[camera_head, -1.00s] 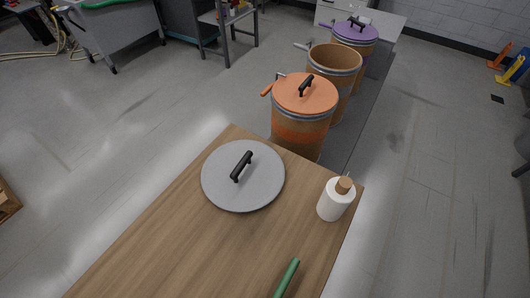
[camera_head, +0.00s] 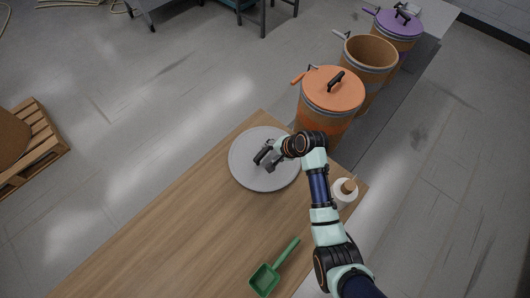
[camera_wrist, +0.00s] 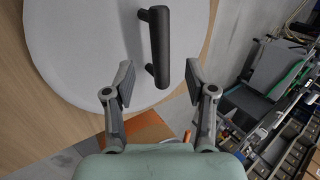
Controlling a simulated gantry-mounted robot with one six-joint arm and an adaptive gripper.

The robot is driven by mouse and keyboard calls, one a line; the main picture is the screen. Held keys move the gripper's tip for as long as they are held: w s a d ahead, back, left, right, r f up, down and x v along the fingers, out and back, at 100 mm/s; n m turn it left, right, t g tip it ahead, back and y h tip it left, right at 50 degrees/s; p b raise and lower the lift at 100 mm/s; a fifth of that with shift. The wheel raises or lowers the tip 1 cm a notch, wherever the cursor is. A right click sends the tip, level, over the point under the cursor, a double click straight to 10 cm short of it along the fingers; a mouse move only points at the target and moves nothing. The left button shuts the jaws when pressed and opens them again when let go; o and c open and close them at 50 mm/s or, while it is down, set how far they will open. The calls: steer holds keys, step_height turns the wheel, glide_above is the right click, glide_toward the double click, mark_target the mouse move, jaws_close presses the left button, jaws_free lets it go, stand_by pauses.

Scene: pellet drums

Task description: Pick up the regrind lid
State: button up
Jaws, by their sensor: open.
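A round grey lid (camera_head: 250,172) with a black bar handle (camera_head: 263,152) lies flat on the wooden table; I take it to be the regrind lid. My gripper (camera_head: 270,160) is over the lid, at the handle, in the head view. In the wrist view the lid (camera_wrist: 85,50) fills the upper left, and its handle (camera_wrist: 160,45) stands up ahead of my open fingers (camera_wrist: 158,88). The near end of the handle lies between the fingertips in that picture. I see no contact with the handle. My wrist hides part of the lid in the head view.
A green scoop (camera_head: 266,276) lies on the wooden table (camera_head: 170,240). Beyond it stand an orange-lidded drum (camera_head: 331,92), an open drum (camera_head: 369,57) and a purple-lidded drum (camera_head: 399,26).

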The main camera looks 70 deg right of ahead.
mark_target(265, 152)
steer(key=b+x, duration=0.2)
steer(key=x, duration=0.6)
steer(key=shift+d+b, duration=0.1)
steer(key=shift+b, duration=0.3)
steer(key=shift+c, duration=0.4)
jaws_close()
